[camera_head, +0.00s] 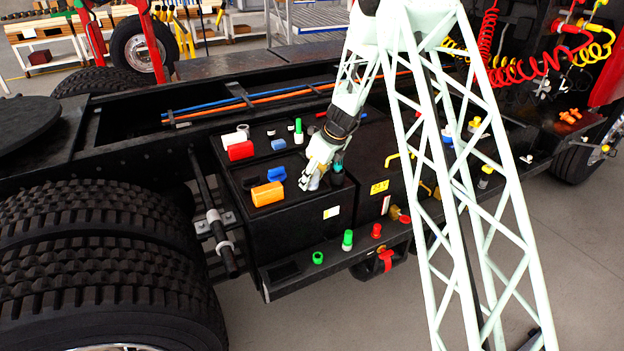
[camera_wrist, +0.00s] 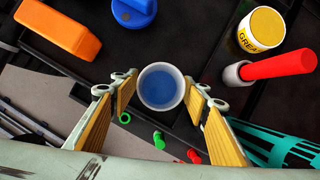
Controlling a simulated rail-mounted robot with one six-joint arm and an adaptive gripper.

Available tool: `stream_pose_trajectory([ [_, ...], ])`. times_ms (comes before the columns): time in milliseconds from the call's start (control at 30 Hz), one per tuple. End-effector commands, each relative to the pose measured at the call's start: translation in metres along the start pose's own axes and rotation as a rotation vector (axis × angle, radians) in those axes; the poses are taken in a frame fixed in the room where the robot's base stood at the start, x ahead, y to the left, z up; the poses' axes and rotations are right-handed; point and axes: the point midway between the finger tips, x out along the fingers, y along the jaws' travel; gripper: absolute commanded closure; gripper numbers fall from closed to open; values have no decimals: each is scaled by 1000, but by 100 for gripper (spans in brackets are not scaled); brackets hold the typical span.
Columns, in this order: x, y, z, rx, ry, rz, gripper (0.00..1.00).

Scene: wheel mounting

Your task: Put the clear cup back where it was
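The clear cup (camera_wrist: 161,87) shows from above in the wrist view, with a pale round rim and blue seen inside it. It lies between the two fingertips of my gripper (camera_wrist: 161,82). Both fingertips are close to its sides, and I cannot tell whether they touch it. In the head view my gripper (camera_head: 316,172) points down over the front right part of the black box top (camera_head: 292,210). The cup (camera_head: 314,184) shows there as a small pale shape below the fingers, mostly hidden. Whether its base rests on the box is not clear.
An orange block (camera_head: 267,194) and a blue cap (camera_head: 277,176) are left of my gripper. A yellow grease tin (camera_wrist: 262,30), a red-handled tool (camera_wrist: 280,66) and a teal ribbed item (camera_wrist: 270,145) are on the right. Green and red caps (camera_head: 347,240) line the lower ledge.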

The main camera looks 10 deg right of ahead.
Motion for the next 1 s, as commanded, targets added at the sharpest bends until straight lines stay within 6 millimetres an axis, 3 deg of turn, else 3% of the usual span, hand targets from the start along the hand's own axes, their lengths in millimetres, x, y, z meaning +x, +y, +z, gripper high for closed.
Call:
stream_pose_trajectory([
  [467,-6,0,2,-1,0,-1,58],
  [1000,-60,0,2,0,-1,-1,58],
])
